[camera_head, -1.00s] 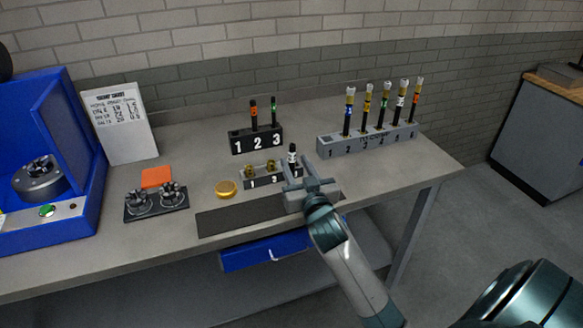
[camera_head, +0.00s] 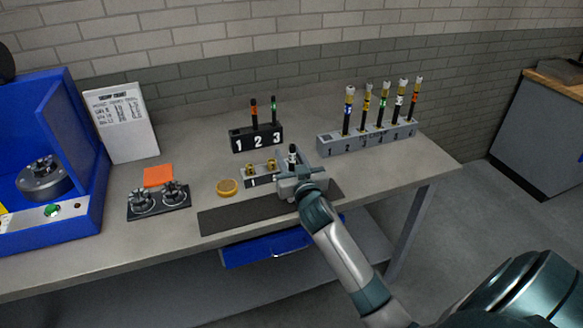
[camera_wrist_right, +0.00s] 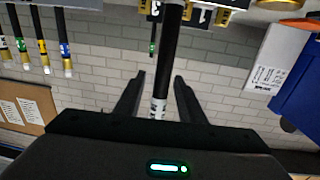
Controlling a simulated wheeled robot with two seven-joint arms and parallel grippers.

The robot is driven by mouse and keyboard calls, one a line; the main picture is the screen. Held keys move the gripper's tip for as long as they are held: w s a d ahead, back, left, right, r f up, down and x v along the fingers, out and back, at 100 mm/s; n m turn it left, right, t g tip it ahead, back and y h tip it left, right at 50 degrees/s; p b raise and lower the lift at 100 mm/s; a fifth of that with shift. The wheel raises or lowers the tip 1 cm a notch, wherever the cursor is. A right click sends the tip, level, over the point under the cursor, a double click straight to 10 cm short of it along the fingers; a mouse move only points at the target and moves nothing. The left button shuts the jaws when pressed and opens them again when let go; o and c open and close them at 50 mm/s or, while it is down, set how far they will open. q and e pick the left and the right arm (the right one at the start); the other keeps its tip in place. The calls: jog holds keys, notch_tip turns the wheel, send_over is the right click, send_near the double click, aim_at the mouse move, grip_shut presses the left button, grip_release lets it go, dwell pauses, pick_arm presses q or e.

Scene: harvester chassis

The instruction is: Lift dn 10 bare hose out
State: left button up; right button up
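A black hose with a white band (camera_head: 292,155) stands upright in the small block with brass fittings (camera_head: 262,180), near the middle of the bench. My right gripper (camera_head: 300,182) is beside it at the front and hides its lower part and part of the block. In the right wrist view the black hose (camera_wrist_right: 172,45) runs between the fingers of the right gripper (camera_wrist_right: 158,85). Gaps show on both sides, so the gripper is open around it. The band's lettering is too small to read. My left gripper is not in view.
A black rack (camera_head: 243,145) holds two hoses with orange and green bands. A grey rack (camera_head: 350,146) holds several tipped hoses at right. A gold ring (camera_head: 227,188), a clamp plate (camera_head: 160,207) and a blue machine (camera_head: 85,215) are at left. A dark mat (camera_head: 235,219) lies in front.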

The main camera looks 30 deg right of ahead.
jog(key=shift+w+d, duration=0.2)
jog(key=shift+w, duration=0.45)
jog(key=shift+c, duration=0.2)
grip_shut()
jog(key=s+d+r+b, duration=0.4)
jog(key=s+d+r, duration=0.4)
jog(key=r, duration=0.3)
jog(key=shift+s+d, duration=0.15)
dwell(0.6)
